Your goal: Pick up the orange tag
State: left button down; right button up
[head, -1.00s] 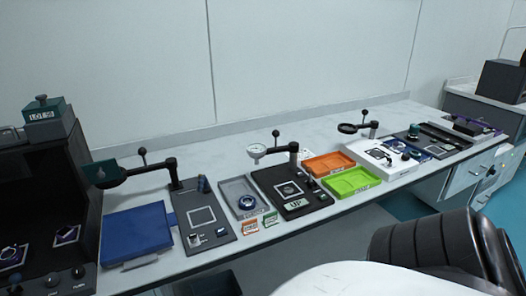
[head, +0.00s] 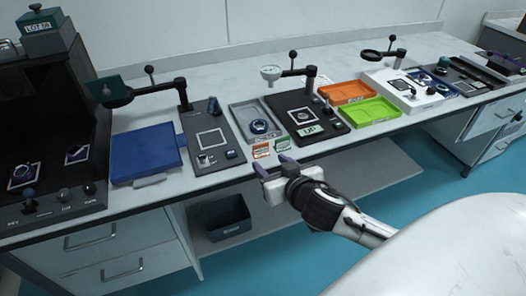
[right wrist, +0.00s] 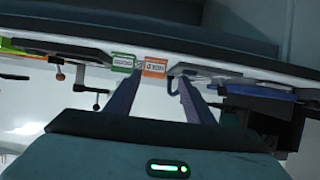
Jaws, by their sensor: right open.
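The orange tag (head: 261,151) lies near the front edge of the bench in the head view, left of a green tag (head: 282,145). In the right wrist view, which is upside down, the orange tag (right wrist: 155,67) shows between my two finger tips, with the green tag (right wrist: 122,62) to its left. My right gripper (head: 274,165) is open and empty, just in front of the bench edge and short of the tags. It also shows in the right wrist view (right wrist: 160,80), fingers apart. My left gripper is not in view.
Behind the tags are a grey tray (head: 245,117) with a round item and a black stand (head: 280,107) with a gauge. A dark base plate (head: 192,147) lies to the left. Orange (head: 346,92) and green (head: 370,111) trays stand to the right. A dark bin (head: 228,218) sits below.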

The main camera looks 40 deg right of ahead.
aim_at(261, 147)
jog(key=shift+m+h, duration=0.3)
jog(key=w, duration=0.1)
jog(key=w+d, duration=0.1)
jog(key=w, duration=0.1)
jog(key=w+d, duration=0.1)
jog(key=shift+w, duration=0.3)
jog(key=shift+x, duration=2.9)
jog(key=shift+f, duration=0.15)
jog(key=c, duration=0.8)
